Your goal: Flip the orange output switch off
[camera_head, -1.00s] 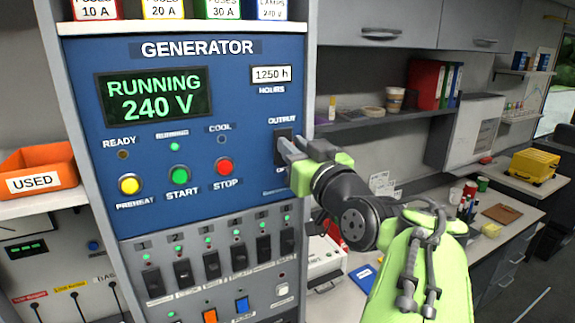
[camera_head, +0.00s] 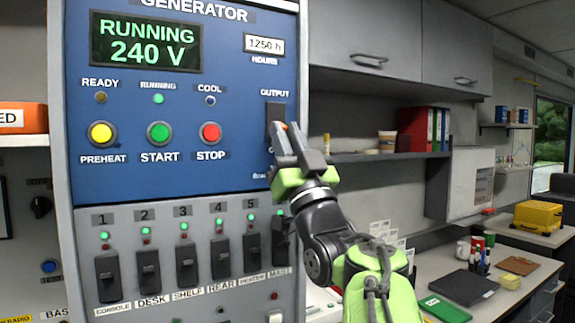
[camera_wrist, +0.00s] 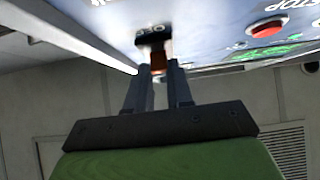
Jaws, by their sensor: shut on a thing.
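The generator's blue panel (camera_head: 230,100) carries the OUTPUT switch (camera_head: 275,110) on its right side, a dark plate with a small orange lever (camera_head: 284,125). My gripper (camera_head: 286,129) reaches up to it from below right, its grey fingers at the lever. In the wrist view the orange lever (camera_wrist: 158,60) sits between the fingertips (camera_wrist: 159,70), beside the OFF label, and the fingers are shut on it. The fingers hide part of the switch in the head view. The display (camera_head: 146,41) reads RUNNING 240 V.
PREHEAT, START and STOP (camera_head: 210,133) buttons are left of the switch. A row of black breaker switches (camera_head: 184,269) lies below the panel. A shelf with red binders (camera_head: 416,130) and a desk (camera_head: 540,263) stand to the right.

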